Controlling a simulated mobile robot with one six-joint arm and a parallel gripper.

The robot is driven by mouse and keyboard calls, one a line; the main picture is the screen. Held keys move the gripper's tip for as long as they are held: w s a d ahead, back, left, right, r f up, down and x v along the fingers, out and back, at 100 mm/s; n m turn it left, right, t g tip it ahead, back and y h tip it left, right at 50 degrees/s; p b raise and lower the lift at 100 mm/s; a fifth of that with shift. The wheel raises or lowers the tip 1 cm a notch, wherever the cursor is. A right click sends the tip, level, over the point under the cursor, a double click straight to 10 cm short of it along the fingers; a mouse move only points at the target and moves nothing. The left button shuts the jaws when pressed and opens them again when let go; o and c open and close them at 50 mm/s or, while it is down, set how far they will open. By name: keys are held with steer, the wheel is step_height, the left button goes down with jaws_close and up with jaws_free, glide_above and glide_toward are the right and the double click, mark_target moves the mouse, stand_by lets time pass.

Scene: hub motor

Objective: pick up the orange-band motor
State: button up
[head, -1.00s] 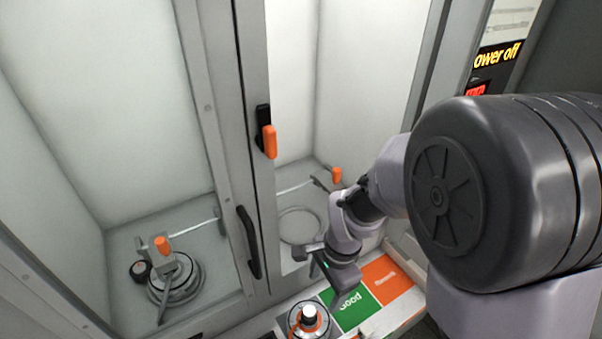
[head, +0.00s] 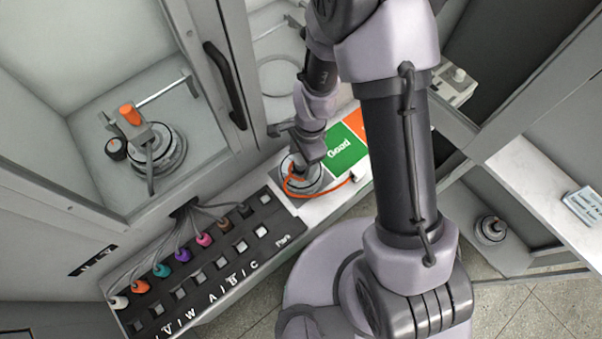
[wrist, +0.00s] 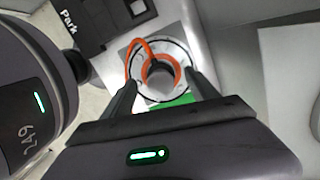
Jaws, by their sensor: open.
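The motor with the orange band (head: 313,183) sits on a grey square at the near end of the bench strip, beside the green Good pad. Its orange lead curls around the centre and runs right to a white plug. My gripper (head: 308,152) is just above it in the head view, partly covering it. In the wrist view, the open fingers of my gripper (wrist: 163,90) stand either side of the motor's round centre, and the motor's grey flange (wrist: 178,52) shows beyond them. Whether the fingers touch the motor cannot be told.
A black connector panel (head: 205,262) marked Park, with several coloured plugs, adjoins the motor on the left. The Good pad (head: 343,150) lies right of it. A cabinet door handle (head: 224,85) is close behind. Another motor (head: 490,229) sits at lower right.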

steer(key=shift+a+f, duration=0.1)
steer(key=shift+f, duration=0.65)
steer(key=shift+r, duration=0.2)
steer(key=shift+c, duration=0.2)
jaws_close()
